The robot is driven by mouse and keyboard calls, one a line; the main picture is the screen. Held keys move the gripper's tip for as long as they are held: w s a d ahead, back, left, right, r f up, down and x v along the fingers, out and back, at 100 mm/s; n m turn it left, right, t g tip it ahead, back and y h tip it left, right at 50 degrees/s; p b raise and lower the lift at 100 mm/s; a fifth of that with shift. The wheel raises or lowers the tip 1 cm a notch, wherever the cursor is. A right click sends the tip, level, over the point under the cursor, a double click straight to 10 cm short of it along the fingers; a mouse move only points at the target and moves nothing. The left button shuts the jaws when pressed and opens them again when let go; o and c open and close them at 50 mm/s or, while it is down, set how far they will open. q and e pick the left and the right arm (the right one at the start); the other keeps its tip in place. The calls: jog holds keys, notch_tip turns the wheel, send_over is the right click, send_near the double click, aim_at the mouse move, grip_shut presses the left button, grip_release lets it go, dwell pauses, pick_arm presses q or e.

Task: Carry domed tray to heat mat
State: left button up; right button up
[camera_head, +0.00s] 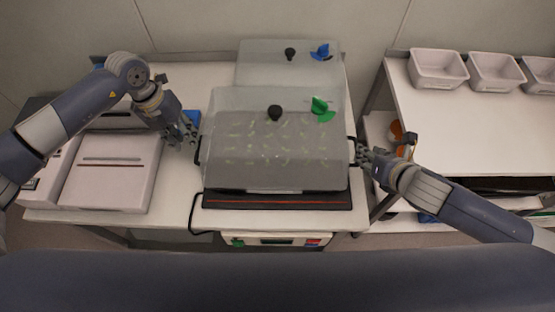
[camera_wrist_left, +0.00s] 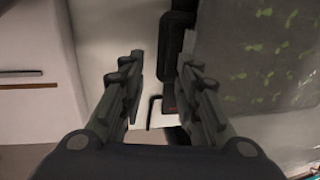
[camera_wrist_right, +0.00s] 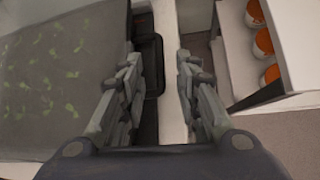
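The domed tray (camera_head: 240,155) has a clear lid with a black knob and a green vent; small seedlings show through it. It sits over the black heat mat (camera_head: 275,200), whose front strip with a red line shows. Whether it rests fully on the mat is hidden. My left gripper (camera_head: 191,141) is open beside the tray's left handle; in the left wrist view (camera_wrist_left: 165,75) the fingers are apart, the dark handle near the right finger. My right gripper (camera_head: 362,158) is at the tray's right handle; in the right wrist view (camera_wrist_right: 158,75) its fingers are apart, the handle between them.
A second domed tray (camera_head: 290,62) with a blue vent stands right behind. White boxes (camera_head: 110,170) stand at the left. A control unit (camera_head: 275,239) is at the bench's front edge. A right-hand bench (camera_head: 470,120) carries white bins (camera_head: 437,68), with orange-topped jars (camera_wrist_right: 264,42) below.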

jog(key=shift+v, duration=2.45)
